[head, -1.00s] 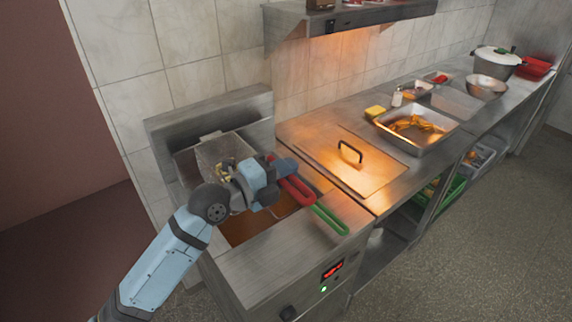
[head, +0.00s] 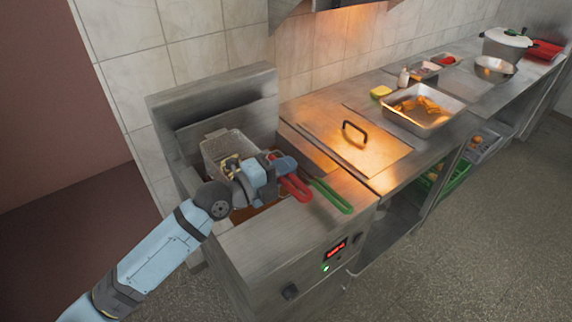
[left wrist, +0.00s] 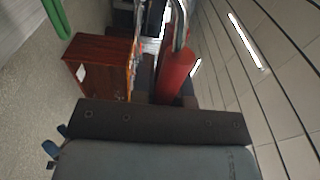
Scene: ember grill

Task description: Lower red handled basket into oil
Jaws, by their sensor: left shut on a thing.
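The red-handled basket (head: 226,147) is a wire-mesh basket with pale yellowish food in it, over the back left of the fryer well. Its red handle (head: 296,189) points toward the fryer's front right. My left gripper (head: 280,170) is shut on this handle, and the red handle also shows in the left wrist view (left wrist: 176,72). Brown oil (head: 240,213) shows below my gripper. My wrist hides part of the basket and well, so I cannot tell whether the basket's bottom touches the oil. My right gripper is not in view.
A green handle (head: 331,196) lies close to the right of the red one. The fryer front (head: 290,253) has a lit red display. A lidded counter section (head: 350,143) and a metal food tray (head: 424,108) stand to the right. Open floor lies in front.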

